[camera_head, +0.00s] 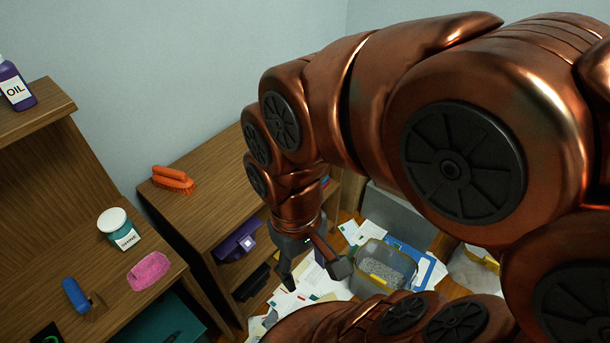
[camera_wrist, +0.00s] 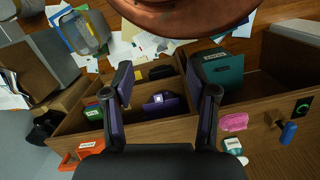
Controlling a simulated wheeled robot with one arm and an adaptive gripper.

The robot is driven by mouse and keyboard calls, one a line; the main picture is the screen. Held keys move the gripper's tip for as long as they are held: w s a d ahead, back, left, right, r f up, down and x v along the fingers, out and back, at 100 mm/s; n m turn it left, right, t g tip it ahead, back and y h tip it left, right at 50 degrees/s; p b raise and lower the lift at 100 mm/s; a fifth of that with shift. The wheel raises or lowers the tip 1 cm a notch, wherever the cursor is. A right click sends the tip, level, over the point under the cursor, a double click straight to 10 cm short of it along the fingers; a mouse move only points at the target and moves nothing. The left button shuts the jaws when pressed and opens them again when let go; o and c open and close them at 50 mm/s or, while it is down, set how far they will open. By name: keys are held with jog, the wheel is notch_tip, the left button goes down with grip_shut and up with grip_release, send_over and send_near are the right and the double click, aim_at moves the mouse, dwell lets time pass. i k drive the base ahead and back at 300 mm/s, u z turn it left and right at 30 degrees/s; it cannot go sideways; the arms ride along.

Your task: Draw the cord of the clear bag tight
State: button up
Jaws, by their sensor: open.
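My gripper (camera_head: 314,270) is open and empty, hanging over the shelves and the paper-strewn floor. In the wrist view its two fingers (camera_wrist: 167,88) stand wide apart, with nothing between them. A pale, see-through shape with a yellow strip, perhaps the clear bag (camera_head: 466,272), lies on the floor at the right of the head view. My arm hides part of it, and I cannot make out a cord. A see-through bin (camera_head: 400,262) with grey shreds and a yellow tab stands right of my gripper; it also shows at the upper left of the wrist view (camera_wrist: 92,30).
Loose papers (camera_head: 350,232) cover the floor around the bin. A wooden shelf unit (camera_head: 205,205) with an orange brush (camera_head: 173,180) stands left of my gripper. A desk holds a jar (camera_head: 118,230), a pink sponge (camera_head: 149,270) and a blue-handled tool (camera_head: 76,295).

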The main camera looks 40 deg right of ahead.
aim_at(376, 281)
jog(key=z, duration=3.2)
jog(key=k, duration=0.85)
jog(key=u, duration=1.35)
jog(key=i, duration=0.5)
jog(key=u, duration=0.05)
